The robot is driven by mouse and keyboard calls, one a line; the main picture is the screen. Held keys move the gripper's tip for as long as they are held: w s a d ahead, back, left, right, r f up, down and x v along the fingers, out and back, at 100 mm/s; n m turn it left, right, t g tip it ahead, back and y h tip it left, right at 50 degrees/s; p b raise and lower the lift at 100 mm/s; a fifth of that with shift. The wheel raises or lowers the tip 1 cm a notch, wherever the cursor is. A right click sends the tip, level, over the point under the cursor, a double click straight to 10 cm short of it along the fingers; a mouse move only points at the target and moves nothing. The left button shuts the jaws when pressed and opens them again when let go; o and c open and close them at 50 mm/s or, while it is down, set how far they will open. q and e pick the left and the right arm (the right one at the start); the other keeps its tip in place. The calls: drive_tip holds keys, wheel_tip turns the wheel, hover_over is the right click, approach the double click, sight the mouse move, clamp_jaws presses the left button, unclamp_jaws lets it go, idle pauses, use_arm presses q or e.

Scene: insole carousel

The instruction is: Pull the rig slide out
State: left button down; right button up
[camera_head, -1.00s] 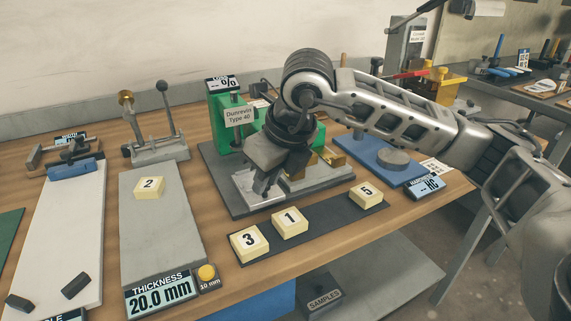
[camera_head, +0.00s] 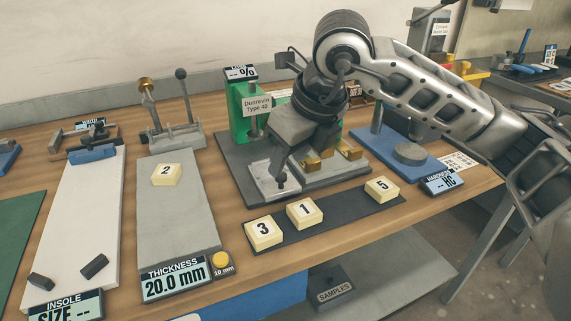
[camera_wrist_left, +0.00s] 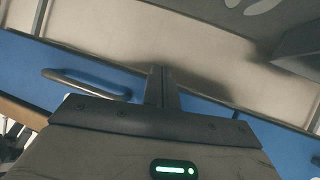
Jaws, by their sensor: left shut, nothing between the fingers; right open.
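The rig is a green stand (camera_head: 237,120) labelled "Dunrevin Type 40" on a dark grey base (camera_head: 240,172). A pale metal plate (camera_head: 264,181), which looks like the rig slide, lies at the base's front left. My right gripper (camera_head: 283,180) is open and points down over this plate, with its fingertips close to or at a small dark knob. I cannot tell whether they touch it. The hand hides part of the rig. My left gripper shows only in the left wrist view (camera_wrist_left: 162,88), shut and empty.
Yellow blocks numbered 3 (camera_head: 264,232), 1 (camera_head: 304,213) and 5 (camera_head: 382,189) lie on a dark strip in front of the rig. Block 2 (camera_head: 165,175) lies on the grey thickness plate (camera_head: 178,225). A blue hardness stand (camera_head: 395,160) is right of the rig.

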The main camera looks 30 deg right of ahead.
drive_tip(key=p+v, duration=0.1)
drive_tip(key=v, duration=1.1)
drive_tip(key=shift+r, duration=0.25)
drive_tip(key=shift+s+f, duration=0.1)
drive_tip(key=shift+s, duration=0.1)
